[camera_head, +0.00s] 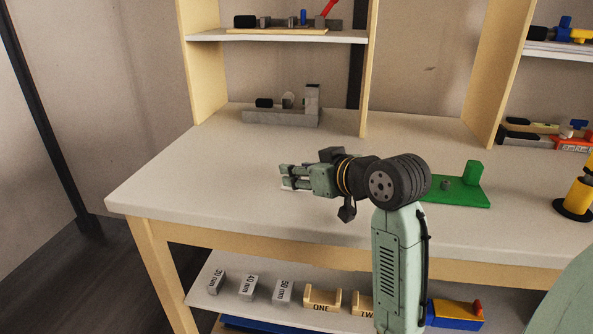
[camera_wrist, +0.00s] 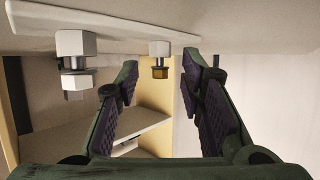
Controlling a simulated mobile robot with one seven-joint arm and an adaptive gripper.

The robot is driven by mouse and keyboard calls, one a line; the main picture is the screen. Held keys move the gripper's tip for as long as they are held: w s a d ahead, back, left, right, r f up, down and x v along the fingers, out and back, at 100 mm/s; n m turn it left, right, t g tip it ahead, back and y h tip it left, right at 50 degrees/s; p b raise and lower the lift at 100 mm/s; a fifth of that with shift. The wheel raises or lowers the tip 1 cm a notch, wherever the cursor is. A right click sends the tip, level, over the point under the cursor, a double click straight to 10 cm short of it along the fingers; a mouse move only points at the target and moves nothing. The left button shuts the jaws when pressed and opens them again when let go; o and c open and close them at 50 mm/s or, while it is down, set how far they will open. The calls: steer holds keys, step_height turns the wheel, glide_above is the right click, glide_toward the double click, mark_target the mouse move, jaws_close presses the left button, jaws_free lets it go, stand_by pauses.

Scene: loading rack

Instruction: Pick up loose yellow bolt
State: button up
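My gripper (camera_head: 288,178) is open above the white tabletop, pointing left in the head view. In the wrist view, its two dark padded fingers (camera_wrist: 160,82) stand apart with nothing between the pads. A bolt with a white block-like part and a yellow-brown part (camera_wrist: 160,72) shows ahead, in line with the gap between the fingertips. A second, larger-looking bolt in white and grey (camera_wrist: 76,62) stands left of the fingers. Both bolts are on a pale plate (camera_wrist: 110,27). The gripper hides them in the head view, and I cannot tell whether either is loose.
A green fixture (camera_head: 465,192) sits right of my arm. A grey fixture (camera_head: 280,117) stands at the back, under a shelf (camera_head: 275,36). A yellow post on a black base (camera_head: 578,197) is at the right. The table's left part is clear.

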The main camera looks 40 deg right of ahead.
steer(key=shift+w, duration=0.1)
jaws_close()
stand_by(0.4)
